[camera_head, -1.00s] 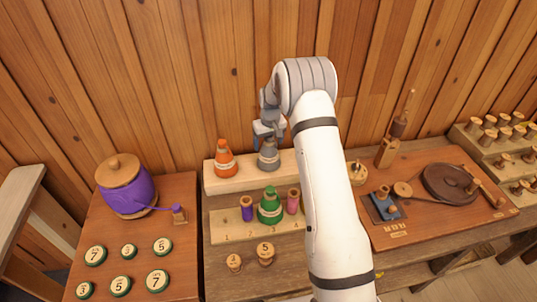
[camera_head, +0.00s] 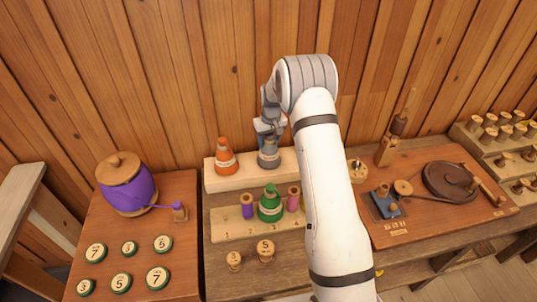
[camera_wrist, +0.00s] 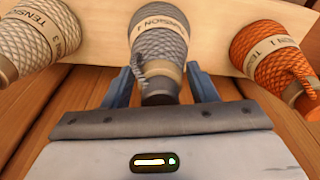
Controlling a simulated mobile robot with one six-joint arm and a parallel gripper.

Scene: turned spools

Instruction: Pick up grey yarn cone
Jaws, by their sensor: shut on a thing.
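The grey yarn cone (camera_head: 268,158) stands upright on the pale upper ledge, to the right of the orange cone. In the wrist view the grey cone (camera_wrist: 160,50) has a pale band marked TENSION, and its narrow top lies between my two fingers. My gripper (camera_head: 269,130) comes down on it from above. My gripper's blue-grey fingers (camera_wrist: 161,88) are shut on the top of the grey cone. The cone's base appears to rest on the ledge.
The orange cone (camera_head: 226,160) stands close on the left. The wrist view shows another pale cone (camera_wrist: 38,38), hidden by my arm in the head view. A green spool (camera_head: 270,206) stands on the lower step (camera_head: 232,226). The plank wall rises close behind.

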